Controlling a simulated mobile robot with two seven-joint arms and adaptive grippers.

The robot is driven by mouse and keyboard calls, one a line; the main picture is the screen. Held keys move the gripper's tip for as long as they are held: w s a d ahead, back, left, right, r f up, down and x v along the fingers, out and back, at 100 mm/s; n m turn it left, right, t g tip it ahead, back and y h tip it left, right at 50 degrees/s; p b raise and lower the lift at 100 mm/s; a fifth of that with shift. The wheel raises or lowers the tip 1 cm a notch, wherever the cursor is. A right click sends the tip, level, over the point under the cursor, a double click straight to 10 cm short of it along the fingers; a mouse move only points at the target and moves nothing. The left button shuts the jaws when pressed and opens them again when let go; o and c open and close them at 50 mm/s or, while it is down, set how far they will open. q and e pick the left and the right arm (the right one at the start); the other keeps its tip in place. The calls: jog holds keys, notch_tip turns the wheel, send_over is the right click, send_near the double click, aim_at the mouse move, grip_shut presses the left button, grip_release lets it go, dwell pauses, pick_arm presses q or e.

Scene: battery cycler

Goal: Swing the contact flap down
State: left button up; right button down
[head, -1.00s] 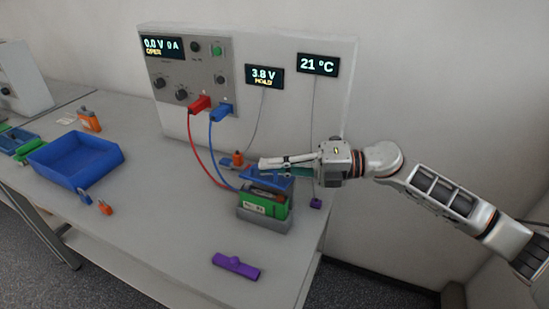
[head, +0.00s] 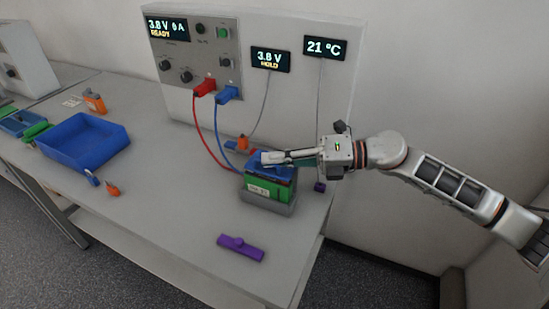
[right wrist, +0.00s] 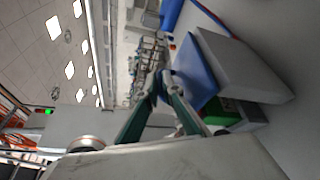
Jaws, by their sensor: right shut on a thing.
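The blue contact flap (head: 277,167) lies down over the top of a green battery (head: 268,189), which sits in a grey cradle (head: 270,205). My right gripper (head: 266,158) reaches in from the right at the flap and is shut on it. In the right wrist view, my fingers (right wrist: 160,88) come together at the edge of the blue flap (right wrist: 195,75). They partly hide the flap in the head view. My left gripper is not in view.
Red and blue leads run from the cycler (head: 195,50) to the cradle. A purple part (head: 241,247) lies in front of the cradle. A blue bin (head: 83,143) stands left. The bench between is mostly clear.

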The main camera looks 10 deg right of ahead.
jog(key=shift+s+a+f, duration=0.1)
jog(key=shift+s, duration=0.05)
jog(key=c, duration=2.5)
grip_release()
jog(key=v, duration=1.2)
